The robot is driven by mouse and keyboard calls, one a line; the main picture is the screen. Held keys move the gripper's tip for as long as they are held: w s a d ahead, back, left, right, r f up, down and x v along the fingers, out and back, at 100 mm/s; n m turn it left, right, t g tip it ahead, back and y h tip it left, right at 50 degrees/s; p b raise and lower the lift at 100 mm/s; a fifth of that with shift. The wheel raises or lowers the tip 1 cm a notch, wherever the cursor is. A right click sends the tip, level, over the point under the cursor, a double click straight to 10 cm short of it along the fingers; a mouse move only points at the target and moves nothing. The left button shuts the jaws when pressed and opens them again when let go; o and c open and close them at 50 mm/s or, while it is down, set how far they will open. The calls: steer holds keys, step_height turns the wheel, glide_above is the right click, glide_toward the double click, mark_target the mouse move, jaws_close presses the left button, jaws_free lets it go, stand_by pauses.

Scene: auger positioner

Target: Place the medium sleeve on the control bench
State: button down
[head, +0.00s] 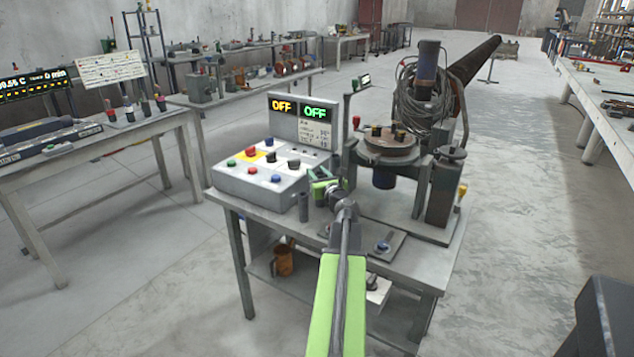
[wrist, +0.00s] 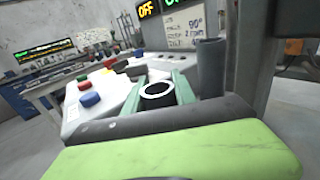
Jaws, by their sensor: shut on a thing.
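My gripper (head: 324,188) is at the right end of the control box, above the front part of the control bench (head: 245,208). In the wrist view its green jaws (wrist: 157,92) are shut on a short hollow sleeve with a pale ring-shaped rim (wrist: 143,92) and a dark bore. The sleeve's lower part is hidden, so I cannot tell whether it touches the bench. A dark grey cylinder (head: 303,207) is upright just left of my gripper in the head view. An upright dark cylinder also shows right of the jaws in the wrist view (wrist: 210,65).
The control box (head: 270,182) with coloured knobs and two OFF displays (head: 300,110) fills the bench's left side. A machine with a round plate (head: 392,143) stands at the right. A small flat plate with a blue knob (head: 384,246) lies near the front edge.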

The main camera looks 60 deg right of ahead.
steer(key=c, duration=1)
jaws_free()
